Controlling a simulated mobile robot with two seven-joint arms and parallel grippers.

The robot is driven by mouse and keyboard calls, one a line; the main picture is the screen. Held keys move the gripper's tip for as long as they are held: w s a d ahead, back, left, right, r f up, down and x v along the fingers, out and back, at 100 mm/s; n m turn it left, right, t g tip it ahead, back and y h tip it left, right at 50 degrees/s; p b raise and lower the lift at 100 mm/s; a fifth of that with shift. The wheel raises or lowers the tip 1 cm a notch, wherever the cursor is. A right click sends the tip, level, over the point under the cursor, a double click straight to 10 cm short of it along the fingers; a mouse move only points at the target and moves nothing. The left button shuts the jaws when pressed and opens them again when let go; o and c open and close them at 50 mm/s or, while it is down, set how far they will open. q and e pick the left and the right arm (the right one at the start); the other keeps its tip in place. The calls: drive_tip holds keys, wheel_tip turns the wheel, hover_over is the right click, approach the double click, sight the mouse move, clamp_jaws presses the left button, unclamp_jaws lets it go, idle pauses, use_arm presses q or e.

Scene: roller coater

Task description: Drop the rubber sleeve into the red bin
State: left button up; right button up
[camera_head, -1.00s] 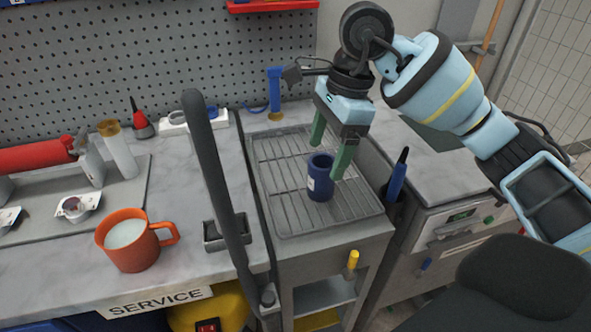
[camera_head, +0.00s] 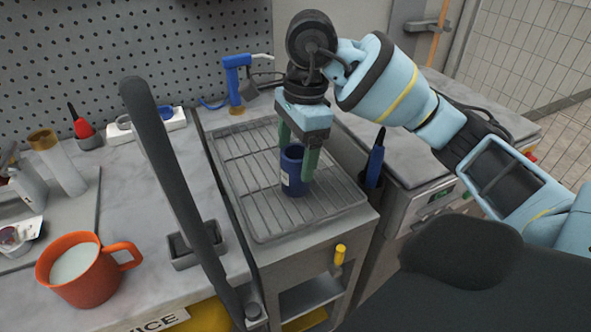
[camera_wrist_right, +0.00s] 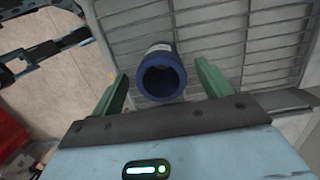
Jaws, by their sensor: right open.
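The rubber sleeve (camera_head: 295,180) appears to be the dark blue hollow cylinder with a pale label, standing upright on the wire rack (camera_head: 240,185). My right gripper (camera_head: 298,152) is above it, pointing down, with its green fingers open on either side of the sleeve's upper part. In the right wrist view the sleeve (camera_wrist_right: 160,78) sits between the two fingers, with visible gaps on both sides. A red surface (camera_wrist_right: 10,135) shows at the left edge of that view; I cannot tell whether it is the red bin. My left gripper is out of view.
A blue-handled tool (camera_head: 374,160) stands in a holder right of the rack. A blue tool (camera_head: 236,80) stands behind it. A dark upright bar (camera_head: 170,165) rises left of the rack. An orange mug (camera_head: 88,270) stands on the marble bench.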

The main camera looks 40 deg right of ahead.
drive_tip(key=shift+w+a+f, duration=0.1)
drive_tip(key=shift+f, duration=2.15)
drive_tip(key=c, duration=1.1)
